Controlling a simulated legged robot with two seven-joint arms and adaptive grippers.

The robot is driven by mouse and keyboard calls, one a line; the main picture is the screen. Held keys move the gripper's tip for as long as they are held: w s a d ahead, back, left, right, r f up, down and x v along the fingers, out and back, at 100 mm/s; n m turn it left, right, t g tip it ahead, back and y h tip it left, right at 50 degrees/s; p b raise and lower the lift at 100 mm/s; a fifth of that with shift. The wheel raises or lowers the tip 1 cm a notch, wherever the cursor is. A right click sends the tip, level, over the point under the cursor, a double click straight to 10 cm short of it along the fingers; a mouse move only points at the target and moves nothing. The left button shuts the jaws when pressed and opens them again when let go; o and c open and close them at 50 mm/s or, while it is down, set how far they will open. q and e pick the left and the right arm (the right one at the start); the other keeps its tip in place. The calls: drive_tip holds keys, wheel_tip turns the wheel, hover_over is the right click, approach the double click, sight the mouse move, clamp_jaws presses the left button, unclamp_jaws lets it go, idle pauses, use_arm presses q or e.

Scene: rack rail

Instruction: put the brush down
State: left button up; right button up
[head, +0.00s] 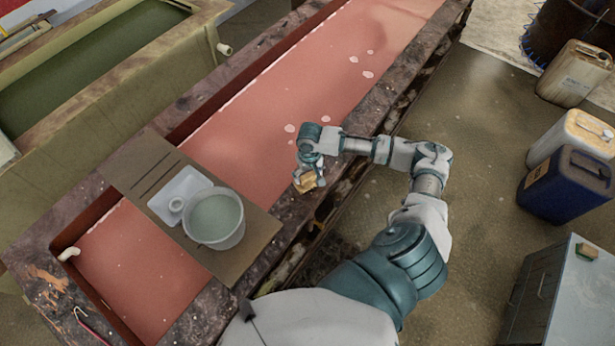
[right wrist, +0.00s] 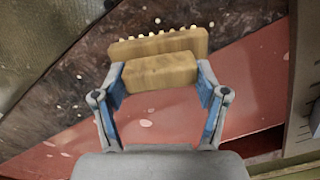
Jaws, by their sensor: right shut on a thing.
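The brush (right wrist: 158,44) is a wooden block with pale bristle tufts along its far edge, seen in the right wrist view. My right gripper (right wrist: 160,80) is shut on its wooden grip, with a finger on each side. In the head view the brush (head: 305,183) is a small tan shape under my right gripper (head: 308,172), over the near rim of the long red-floored trough. Whether the brush touches the rim cannot be told. My left gripper is not in view.
A brown board (head: 240,262) spans the trough, bearing a white tray (head: 163,207) and a bucket of greyish liquid (head: 215,218). The red trough floor (head: 260,130) is mostly clear. Jerrycans (head: 565,186) and a grey cabinet (head: 560,290) stand at right.

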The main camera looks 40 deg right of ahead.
sight(308, 175)
drive_tip(key=shift+d+f, duration=0.25)
drive_tip(key=shift+f, duration=0.4)
drive_tip(key=shift+d+f, duration=0.2)
drive_tip(key=shift+f, duration=0.4)
drive_tip(key=shift+c, duration=0.7)
drive_tip(key=o, duration=1)
drive_tip(key=shift+a, duration=0.1)
drive_tip(key=o, duration=0.4)
drive_tip(key=shift+a, duration=0.2)
drive_tip(key=shift+o, duration=0.2)
drive_tip(key=shift+a+r, duration=0.2)
drive_tip(key=shift+a, duration=0.2)
drive_tip(key=shift+r, duration=0.2)
drive_tip(key=r, duration=0.7)
drive_tip(key=r+b, duration=0.1)
drive_tip(key=r, duration=0.3)
drive_tip(key=shift+s+d+r, duration=0.1)
drive_tip(key=shift+d, duration=0.2)
drive_tip(key=shift+a+r, duration=0.15)
drive_tip(key=shift+r, duration=0.05)
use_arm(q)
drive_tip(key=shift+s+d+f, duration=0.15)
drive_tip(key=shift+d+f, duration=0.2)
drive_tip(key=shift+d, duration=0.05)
